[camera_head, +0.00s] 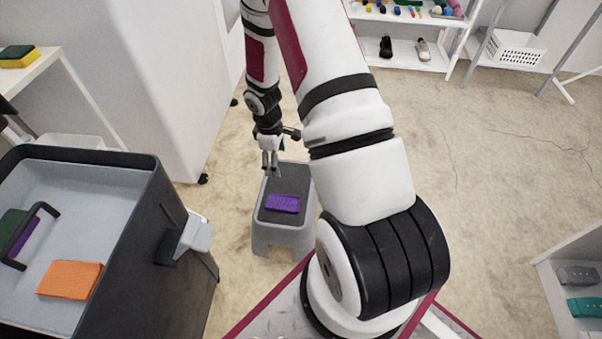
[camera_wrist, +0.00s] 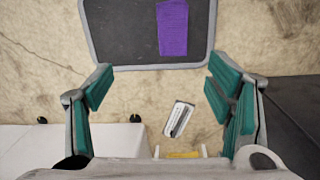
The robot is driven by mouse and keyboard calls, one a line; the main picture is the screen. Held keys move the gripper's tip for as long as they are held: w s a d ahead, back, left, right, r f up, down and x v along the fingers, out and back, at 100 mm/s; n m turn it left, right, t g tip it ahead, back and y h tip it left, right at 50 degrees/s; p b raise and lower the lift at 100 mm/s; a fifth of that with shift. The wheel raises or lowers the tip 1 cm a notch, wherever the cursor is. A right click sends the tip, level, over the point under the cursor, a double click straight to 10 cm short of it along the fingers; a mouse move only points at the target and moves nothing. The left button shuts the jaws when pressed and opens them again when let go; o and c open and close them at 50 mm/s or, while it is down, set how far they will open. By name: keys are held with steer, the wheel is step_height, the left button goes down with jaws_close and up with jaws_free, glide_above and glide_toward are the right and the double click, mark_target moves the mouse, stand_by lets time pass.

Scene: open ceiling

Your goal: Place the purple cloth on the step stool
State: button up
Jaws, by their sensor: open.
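The purple cloth (camera_head: 283,203) lies flat on the dark top of the grey step stool (camera_head: 288,178), towards the near end. In the wrist view the purple cloth (camera_wrist: 173,28) and the stool's rim (camera_wrist: 150,67) show at the top of the picture, beyond the fingertips. My gripper (camera_head: 271,166) is at the far end of the stool, apart from the cloth. In the wrist view my gripper (camera_wrist: 160,88) has its teal-padded fingers spread wide with nothing between them touching either pad.
A grey bin (camera_head: 85,155) at the left holds an orange cloth (camera_head: 70,280) and a dark-handled item. A small white object (camera_wrist: 179,119) shows below the fingers. A shelf with shoes (camera_head: 405,50) stands at the back. Open floor (camera_head: 480,180) lies to the right.

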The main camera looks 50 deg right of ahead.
steer(key=s+a+r+m+h, duration=0.1)
steer(key=s+a+r+m, duration=0.2)
steer(key=r, duration=1)
steer(key=s+a+r, duration=0.3)
steer(key=a+r, duration=0.1)
steer(key=r, duration=1)
steer(key=s+a+r+m, duration=0.1)
steer(key=s+a+r, duration=0.2)
steer(key=s, duration=0.5)
steer(key=s+a+r+m+y, duration=0.1)
steer(key=s+a+r, duration=0.3)
steer(key=s, duration=0.4)
steer(key=s+a+r+m+y, duration=0.1)
steer(key=s+a+r, duration=0.3)
steer(key=s, duration=0.4)
steer(key=shift+a, duration=0.75)
steer(key=shift+r, duration=0.2)
step_height(320, 180, up, 30)
steer(key=t+p, duration=0.4)
steer(key=p, duration=2.4)
steer(key=shift+d+p, duration=0.3)
